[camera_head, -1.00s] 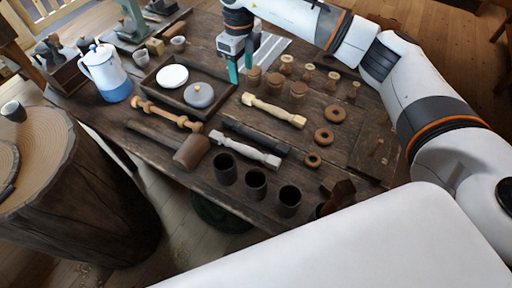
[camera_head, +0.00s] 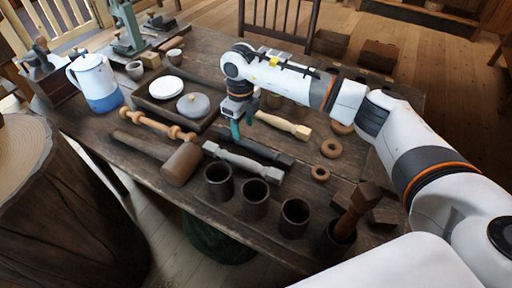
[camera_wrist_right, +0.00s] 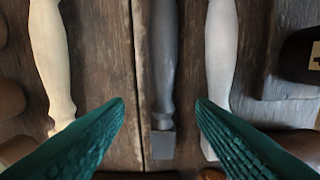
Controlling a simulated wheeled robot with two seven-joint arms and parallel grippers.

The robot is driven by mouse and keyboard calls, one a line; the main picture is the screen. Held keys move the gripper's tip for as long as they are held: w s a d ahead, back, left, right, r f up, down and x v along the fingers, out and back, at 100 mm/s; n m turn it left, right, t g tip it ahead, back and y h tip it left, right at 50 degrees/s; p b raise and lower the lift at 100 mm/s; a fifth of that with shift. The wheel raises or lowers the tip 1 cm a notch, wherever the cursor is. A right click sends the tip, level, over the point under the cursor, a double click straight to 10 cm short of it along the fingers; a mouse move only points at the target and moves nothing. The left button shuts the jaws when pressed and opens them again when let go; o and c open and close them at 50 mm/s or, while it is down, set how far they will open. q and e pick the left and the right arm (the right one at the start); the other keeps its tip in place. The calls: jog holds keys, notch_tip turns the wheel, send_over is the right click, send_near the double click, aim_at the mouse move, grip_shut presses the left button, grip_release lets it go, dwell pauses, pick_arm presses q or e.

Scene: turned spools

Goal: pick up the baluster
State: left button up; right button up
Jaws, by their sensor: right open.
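Three balusters lie side by side on the dark wooden table: a cream one (camera_head: 284,125), a dark grey one (camera_head: 262,152) and a pale grey one (camera_head: 243,161). A turned brown piece (camera_head: 158,125) lies further left. My right gripper (camera_head: 236,130) points down over the dark and pale grey balusters, its teal fingers open and empty. In the right wrist view the dark grey baluster (camera_wrist_right: 163,70) lies between the open fingers (camera_wrist_right: 160,115), with the cream one (camera_wrist_right: 51,60) to the left and the pale grey one (camera_wrist_right: 221,50) at the right finger. My left gripper is out of view.
A mallet (camera_head: 181,163) lies left of the balusters. Several dark cups (camera_head: 254,200) stand along the near edge. A tray (camera_head: 158,106) with two lidded pots or discs and a blue-white jug (camera_head: 97,84) stand at the left. Wooden rings (camera_head: 331,149) lie to the right.

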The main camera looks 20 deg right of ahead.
aim_at(245, 140)
jog(key=shift+s+d+f+p, duration=0.1)
jog(key=shift+s+f+p, duration=0.1)
jog(key=shift+f, duration=1.15)
jog(key=shift+s+d+f+p, duration=0.1)
jog(key=shift+s+f, duration=0.1)
jog(key=shift+f, duration=1.15)
grip_shut()
